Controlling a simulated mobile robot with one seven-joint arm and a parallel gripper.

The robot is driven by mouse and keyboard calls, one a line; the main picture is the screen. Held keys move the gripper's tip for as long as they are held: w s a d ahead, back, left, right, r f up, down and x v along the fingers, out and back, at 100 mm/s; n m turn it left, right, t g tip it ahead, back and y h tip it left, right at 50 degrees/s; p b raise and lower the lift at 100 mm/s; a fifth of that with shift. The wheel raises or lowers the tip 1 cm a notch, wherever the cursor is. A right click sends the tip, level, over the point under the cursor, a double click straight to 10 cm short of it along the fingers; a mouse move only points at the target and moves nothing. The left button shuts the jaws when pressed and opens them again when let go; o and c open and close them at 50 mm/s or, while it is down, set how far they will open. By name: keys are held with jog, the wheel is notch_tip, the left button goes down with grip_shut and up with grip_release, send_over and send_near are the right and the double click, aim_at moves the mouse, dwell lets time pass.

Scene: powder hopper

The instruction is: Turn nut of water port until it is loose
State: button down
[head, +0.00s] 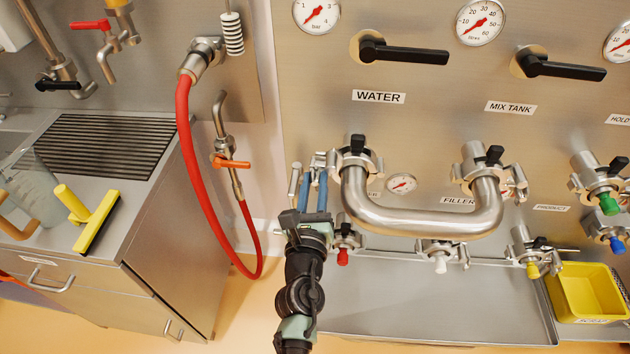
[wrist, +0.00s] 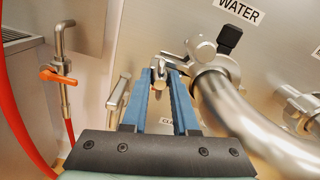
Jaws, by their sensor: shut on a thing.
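The water port (head: 357,160) is on the steel panel below the WATER label, with a clamp around it and a black handle on top. A curved steel pipe (head: 420,222) joins it to the mix tank port (head: 476,165). The clamp's nut (wrist: 158,68) is on the left side of the port. My gripper (head: 316,176) reaches up to it from below, with its two blue fingers on either side. In the wrist view my gripper (wrist: 162,78) is shut on the nut at its fingertips. The fingers partly hide the nut.
Lower ports with coloured caps, such as the red-capped one (head: 343,257), sit close to the right of my gripper. A red hose (head: 190,160) hangs to the left. A steel tray (head: 440,300) and a yellow bin (head: 585,292) are below.

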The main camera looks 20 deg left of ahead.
jog(key=n, duration=0.4)
jog(key=shift+r, duration=0.15)
jog(key=shift+n, duration=0.6)
jog(key=shift+n+p, duration=0.3)
jog(key=shift+n, duration=0.8)
jog(key=n, duration=0.4)
jog(key=shift+w+n, duration=0.1)
jog(key=shift+n, duration=0.7)
